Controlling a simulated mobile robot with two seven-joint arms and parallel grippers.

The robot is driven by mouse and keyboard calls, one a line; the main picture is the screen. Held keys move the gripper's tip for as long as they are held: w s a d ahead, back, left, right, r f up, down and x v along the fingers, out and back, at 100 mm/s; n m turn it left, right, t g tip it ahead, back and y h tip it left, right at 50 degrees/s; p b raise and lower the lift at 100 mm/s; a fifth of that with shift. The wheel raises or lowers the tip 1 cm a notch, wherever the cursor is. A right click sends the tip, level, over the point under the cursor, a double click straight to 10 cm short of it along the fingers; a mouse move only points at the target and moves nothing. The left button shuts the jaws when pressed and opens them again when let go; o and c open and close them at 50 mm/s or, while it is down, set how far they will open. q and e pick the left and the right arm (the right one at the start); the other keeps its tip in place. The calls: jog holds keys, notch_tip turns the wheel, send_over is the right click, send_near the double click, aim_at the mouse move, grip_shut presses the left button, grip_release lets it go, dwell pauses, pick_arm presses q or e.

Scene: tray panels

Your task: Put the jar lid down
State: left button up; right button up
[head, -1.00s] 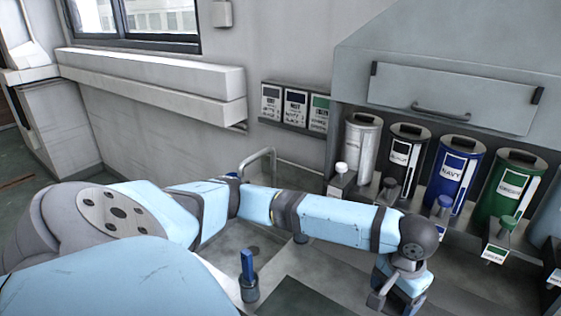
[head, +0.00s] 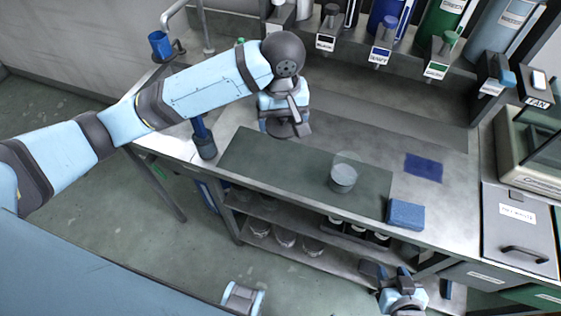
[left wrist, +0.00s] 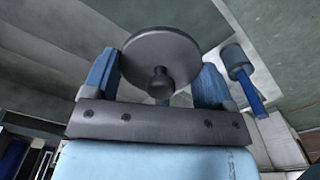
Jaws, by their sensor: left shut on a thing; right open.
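The jar lid (left wrist: 160,55) is a dark grey disc with a knob, between the blue fingers of my left gripper (left wrist: 158,85) in the left wrist view. In the head view my left gripper (head: 286,129) is shut on it over the left part of the dark green mat (head: 265,160); the lid is mostly hidden there. A clear glass jar (head: 343,177) stands on the mat, to the right of my left gripper and apart from it. My right gripper (head: 387,277) is open and empty in front of the counter's near edge.
A blue sponge (head: 405,214) lies at the mat's right end, and a flat blue patch (head: 423,168) lies behind it. A blue-handled tool (head: 204,142) stands left of the mat. Labelled dispensers (head: 384,45) line the back. Bare counter (head: 350,125) lies behind the mat.

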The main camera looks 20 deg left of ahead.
aim_at(281, 167)
pick_arm(q)
notch_tip(281, 167, down, 16)
jog(key=shift+f+b, duration=0.25)
jog(key=shift+b, duration=0.05)
jog(key=o, duration=0.8)
jog(key=shift+f, duration=0.1)
jog(key=shift+r, duration=0.4)
notch_tip(281, 167, up, 12)
jog(key=shift+f, duration=0.25)
